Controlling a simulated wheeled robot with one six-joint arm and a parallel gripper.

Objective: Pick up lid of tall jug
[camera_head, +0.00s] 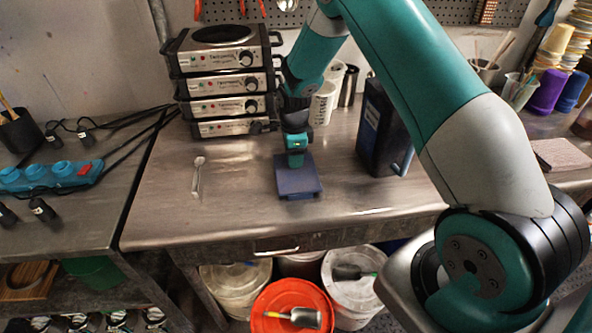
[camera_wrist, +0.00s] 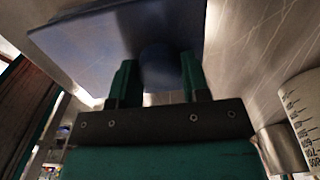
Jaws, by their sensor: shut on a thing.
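A flat, square, dark blue piece (camera_head: 298,182), which looks like the lid, is at the middle of the metal table. In the wrist view the same lid (camera_wrist: 95,38) fills the upper left, with a round knob (camera_wrist: 160,70) facing me. My gripper (camera_head: 296,160) points down at it, and its green fingers (camera_wrist: 158,72) are shut on the knob from both sides. I cannot tell whether the lid touches the table. A white jug with measuring marks (camera_head: 322,106) stands behind my gripper; it also shows in the wrist view (camera_wrist: 303,115).
A dark canister (camera_head: 378,130) stands right of my gripper. A stack of hot plates (camera_head: 220,85) is at the back left. A white spoon (camera_head: 197,172) lies on the left of the metal table (camera_head: 235,215). The table's front is clear. Lidded buckets (camera_head: 235,283) stand below.

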